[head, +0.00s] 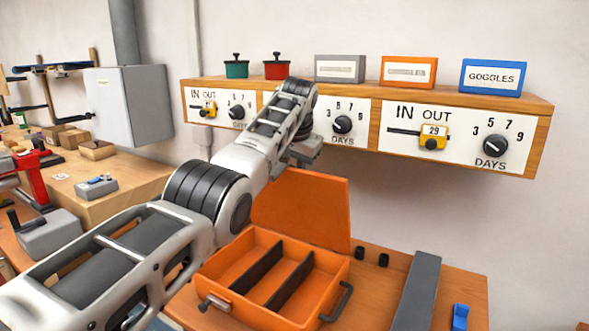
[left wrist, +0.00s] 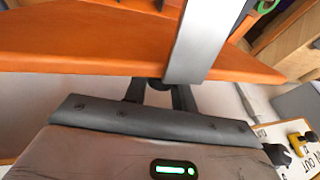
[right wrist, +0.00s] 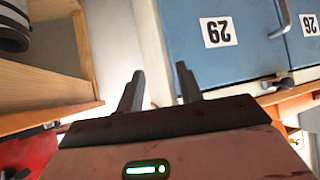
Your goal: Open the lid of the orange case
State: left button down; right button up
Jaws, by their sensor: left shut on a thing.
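The orange case (head: 248,313) sits on the bench with its lid (head: 326,210) raised upright at the back. Two dark dividers split its empty inside. A metal latch is at its front left and a dark handle at its right. My left arm reaches across the case, and its gripper (head: 303,152) is at the lid's top edge. In the left wrist view its fingers (left wrist: 158,88) are shut on a small dark part by an orange edge, apparently the lid's; the hold is partly hidden. My right gripper (right wrist: 159,88) is open and empty, away from the case.
A grey bar (head: 418,290) and a blue item (head: 460,316) lie right of the case. A wooden panel with dials (head: 465,145) hangs above. Blue fronts (right wrist: 222,50) numbered 29 and 26 face my right gripper.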

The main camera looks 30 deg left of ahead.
pick_arm(q)
jog(key=shift+f, duration=0.1)
dwell(0.3)
jog(key=c, duration=1.1)
grip_release()
jog(key=shift+c, duration=0.2)
jog(key=b+v, duration=0.1)
jog(key=v, duration=1.5)
jog(key=shift+w, duration=0.15)
